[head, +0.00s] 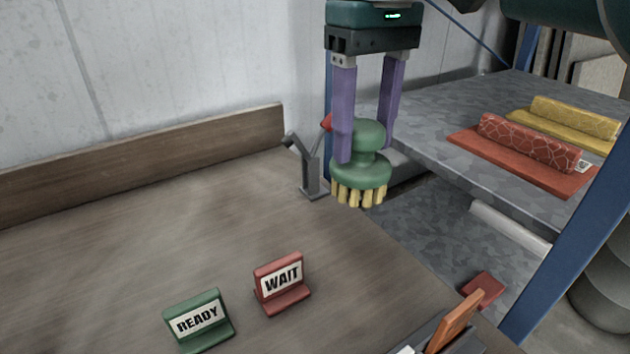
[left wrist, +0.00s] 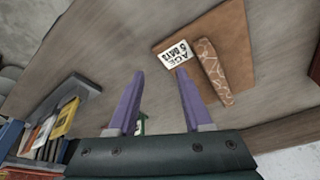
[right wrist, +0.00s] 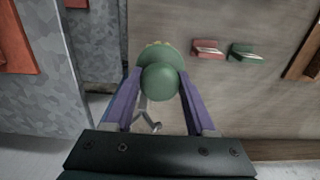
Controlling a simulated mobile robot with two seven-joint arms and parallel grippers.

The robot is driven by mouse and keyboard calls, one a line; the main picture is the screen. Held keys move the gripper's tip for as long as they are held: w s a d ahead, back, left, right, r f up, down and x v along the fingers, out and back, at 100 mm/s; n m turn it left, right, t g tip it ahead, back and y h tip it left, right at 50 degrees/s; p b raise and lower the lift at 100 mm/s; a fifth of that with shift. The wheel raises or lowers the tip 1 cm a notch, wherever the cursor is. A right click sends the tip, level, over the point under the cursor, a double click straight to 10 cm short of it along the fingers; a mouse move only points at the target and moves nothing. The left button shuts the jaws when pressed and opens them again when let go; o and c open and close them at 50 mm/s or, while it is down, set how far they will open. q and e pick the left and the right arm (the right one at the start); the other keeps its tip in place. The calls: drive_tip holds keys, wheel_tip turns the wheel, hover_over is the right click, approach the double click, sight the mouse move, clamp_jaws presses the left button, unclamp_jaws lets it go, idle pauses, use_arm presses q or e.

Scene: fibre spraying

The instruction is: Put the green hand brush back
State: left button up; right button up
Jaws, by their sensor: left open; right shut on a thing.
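The green hand brush (head: 362,168) has a round knob, a wide base and yellow bristles pointing down. My right gripper (head: 358,155) is shut on its knob and holds it upright by the table's far right corner. The brush also shows between the purple fingers in the right wrist view (right wrist: 160,82).
A green READY sign (head: 198,320) and a red WAIT sign (head: 282,284) stand on the wooden table (head: 120,250). A grey shelf (head: 440,120) at right bears red (head: 530,150) and yellow rolls. A blue post (head: 570,240) stands at right. The table's middle is clear.

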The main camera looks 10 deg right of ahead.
sight(359, 193)
use_arm(q)
drive_tip(key=shift+f+b, duration=0.4)
drive_tip(key=shift+b, duration=0.25)
use_arm(e)
wheel_tip(359, 193, down, 8)
drive_tip(key=shift+f, duration=0.1)
use_arm(q)
drive_tip(key=shift+a+f+b, duration=0.1)
drive_tip(key=shift+f+b, duration=0.6)
use_arm(e)
drive_tip(key=shift+f, duration=1.75)
use_arm(q)
drive_tip(key=shift+f, duration=0.15)
use_arm(e)
drive_tip(key=shift+f, duration=0.2)
drive_tip(key=o, duration=1.3)
use_arm(q)
drive_tip(key=shift+w, duration=0.1)
drive_tip(key=shift+r, duration=0.25)
use_arm(e)
drive_tip(key=shift+r, duration=0.3)
use_arm(q)
wheel_tip(359, 193, up, 3)
drive_tip(key=p, duration=0.3)
drive_tip(key=shift+f, duration=0.1)
use_arm(e)
wheel_tip(359, 193, up, 11)
drive_tip(key=shift+w+f, duration=0.1)
drive_tip(key=shift+r, duration=0.5)
